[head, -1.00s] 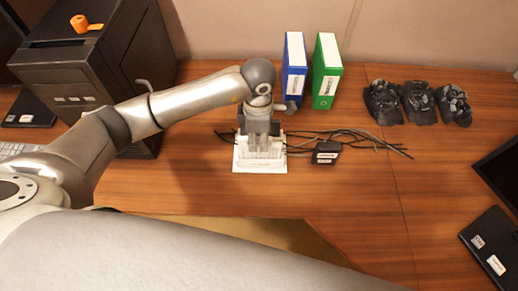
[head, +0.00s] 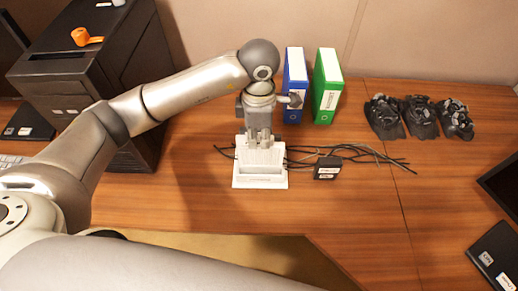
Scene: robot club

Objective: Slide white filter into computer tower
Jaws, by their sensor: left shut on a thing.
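The white filter (head: 262,158) stands upright in the middle of the desk, with a flat, wider white part (head: 260,181) at its foot. Whether these are one piece or a filter in a holder I cannot tell. My left gripper (head: 261,143) points down and is shut on the filter's upper part. The black computer tower (head: 66,75) stands at the left, partly hidden behind my left arm. A dark slot shows on its upper face. My right gripper is not in view.
Dark cables (head: 350,152) and a small black box (head: 327,168) lie right of the filter. Blue (head: 294,85) and green (head: 327,86) binders stand behind. Several black crumpled items (head: 418,117) lie back right. An orange object (head: 85,37) sits on the tower.

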